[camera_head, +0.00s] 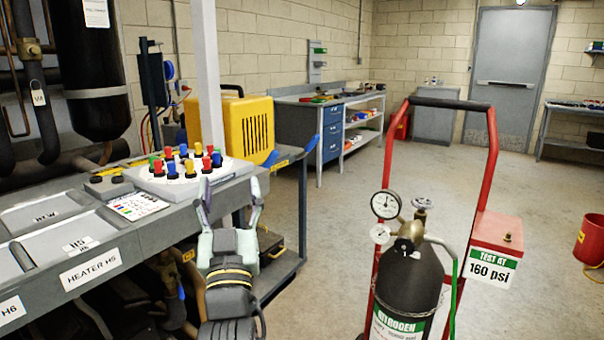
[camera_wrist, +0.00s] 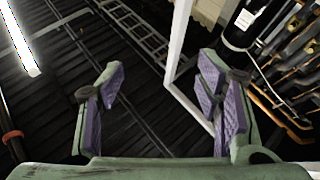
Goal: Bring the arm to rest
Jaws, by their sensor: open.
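My gripper (camera_head: 230,203) is in the lower left middle of the head view, its fingers spread and pointing up. It stands in front of the right end of the grey rack shelf. In the wrist view my gripper (camera_wrist: 162,95) shows two green fingers with purple pads, wide apart, with nothing between them. The wrist camera looks up at the dark ceiling.
A plate of coloured caps (camera_head: 187,172) lies on the shelf (camera_head: 165,228) behind my gripper. A white post (camera_head: 207,80) rises there. A nitrogen cylinder (camera_head: 408,285) on a red cart (camera_head: 490,190) stands to the right. Floor (camera_head: 330,225) between is clear.

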